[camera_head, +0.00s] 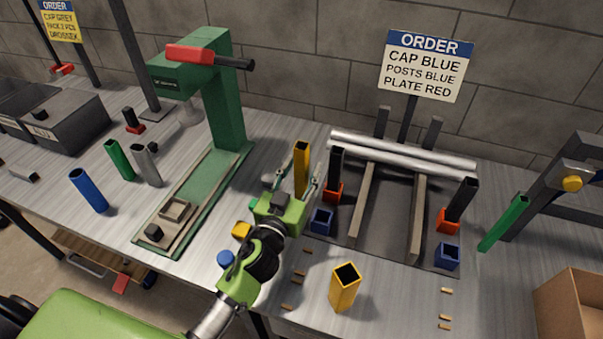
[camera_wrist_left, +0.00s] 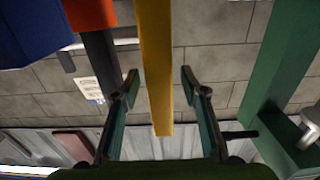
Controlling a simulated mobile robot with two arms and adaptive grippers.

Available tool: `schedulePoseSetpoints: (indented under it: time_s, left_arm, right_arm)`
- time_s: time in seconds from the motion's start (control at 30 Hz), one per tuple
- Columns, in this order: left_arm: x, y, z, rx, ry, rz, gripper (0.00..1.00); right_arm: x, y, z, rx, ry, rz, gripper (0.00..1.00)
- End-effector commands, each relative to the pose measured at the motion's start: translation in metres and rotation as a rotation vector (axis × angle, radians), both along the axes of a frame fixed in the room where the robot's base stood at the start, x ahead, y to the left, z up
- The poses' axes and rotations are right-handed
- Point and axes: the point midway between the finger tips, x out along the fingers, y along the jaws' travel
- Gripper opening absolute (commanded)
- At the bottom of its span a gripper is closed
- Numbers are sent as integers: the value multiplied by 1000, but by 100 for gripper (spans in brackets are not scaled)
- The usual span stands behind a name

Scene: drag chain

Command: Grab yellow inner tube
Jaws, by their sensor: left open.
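A slim yellow tube (camera_head: 301,165) stands upright on the table, left of the work fixture. My left gripper (camera_head: 300,180) is open, with one finger on each side of this tube. In the left wrist view the yellow tube (camera_wrist_left: 155,65) runs between the two spread fingers of the gripper (camera_wrist_left: 159,80), with a visible gap on both sides. The tube's lower part is hidden behind the gripper in the head view. A wider, hollow yellow tube (camera_head: 344,290) stands apart near the table's front edge. My right gripper is in neither view.
A green press (camera_head: 227,95) stands left of the gripper. Right of it are a black post (camera_head: 335,165) in an orange block, a blue square socket (camera_head: 321,221) and a fixture with rails (camera_head: 418,205). Small yellow and blue caps lie beside my left arm. A cardboard box (camera_head: 570,310) is at right.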

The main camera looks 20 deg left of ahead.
Motion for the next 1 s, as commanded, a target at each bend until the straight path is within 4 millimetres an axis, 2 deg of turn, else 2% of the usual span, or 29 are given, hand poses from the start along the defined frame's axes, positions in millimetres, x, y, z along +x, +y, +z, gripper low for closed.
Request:
schedulePoseSetpoints:
  time_s: [0.13,0.17,0.3,0.77,0.97,1.0]
  left_arm:
    - [0,0,0,0,0,0,40]
    - [0,0,0,0,0,0,35]
    - [0,0,0,0,0,0,0]
    - [0,0,7,0,-2,-1,0]
    - [0,0,36,2,-5,-2,0]
    - [-8,1,42,1,-3,-2,0]
  right_arm:
    - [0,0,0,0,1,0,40]
    - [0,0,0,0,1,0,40]
    - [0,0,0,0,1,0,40]
    - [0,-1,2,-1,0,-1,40]
    - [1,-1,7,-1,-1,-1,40]
    - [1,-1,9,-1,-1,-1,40]
